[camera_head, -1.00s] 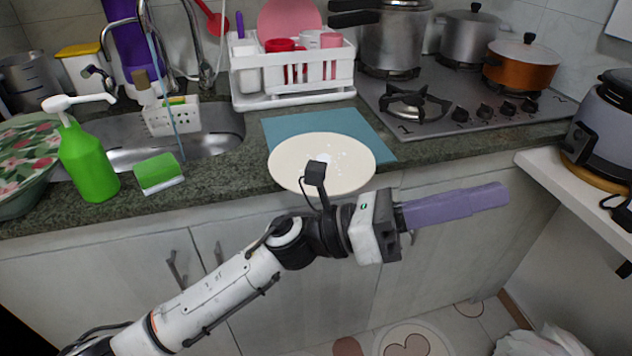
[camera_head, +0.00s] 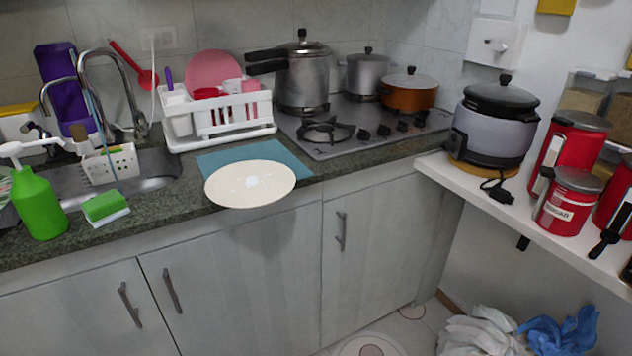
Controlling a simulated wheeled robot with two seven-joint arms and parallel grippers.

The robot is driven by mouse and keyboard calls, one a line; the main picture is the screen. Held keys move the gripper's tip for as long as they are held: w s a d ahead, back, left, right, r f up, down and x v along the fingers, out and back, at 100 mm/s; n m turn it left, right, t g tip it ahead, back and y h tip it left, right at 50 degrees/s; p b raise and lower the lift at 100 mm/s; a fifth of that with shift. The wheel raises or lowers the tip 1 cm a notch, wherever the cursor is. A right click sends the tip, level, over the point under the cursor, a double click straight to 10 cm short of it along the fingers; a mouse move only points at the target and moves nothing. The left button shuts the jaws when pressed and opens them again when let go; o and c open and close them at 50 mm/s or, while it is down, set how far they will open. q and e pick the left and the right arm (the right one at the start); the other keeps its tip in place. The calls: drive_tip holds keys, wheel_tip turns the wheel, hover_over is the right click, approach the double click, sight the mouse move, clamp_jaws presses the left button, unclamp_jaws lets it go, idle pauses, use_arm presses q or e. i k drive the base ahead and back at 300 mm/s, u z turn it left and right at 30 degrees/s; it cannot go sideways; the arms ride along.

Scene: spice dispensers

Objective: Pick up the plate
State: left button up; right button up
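A white plate (camera_head: 250,184) with some pale spots near its middle lies on the counter, partly over a teal mat (camera_head: 212,161). Its front rim reaches out past the counter's front edge. A pink plate (camera_head: 214,70) stands upright in the white dish rack (camera_head: 222,132) behind the mat. Neither of my grippers shows in the head view now.
A green soap bottle (camera_head: 40,203), a green sponge (camera_head: 105,206) and the sink (camera_head: 150,172) are to the left. The stove (camera_head: 345,146) with pots is behind right. A white shelf (camera_head: 520,215) at right holds a cooker (camera_head: 495,125) and red canisters (camera_head: 567,203).

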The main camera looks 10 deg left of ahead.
sight(248, 184)
drive_tip(key=z, duration=0.5)
drive_tip(key=i, duration=1.1)
drive_tip(key=u, duration=1.4)
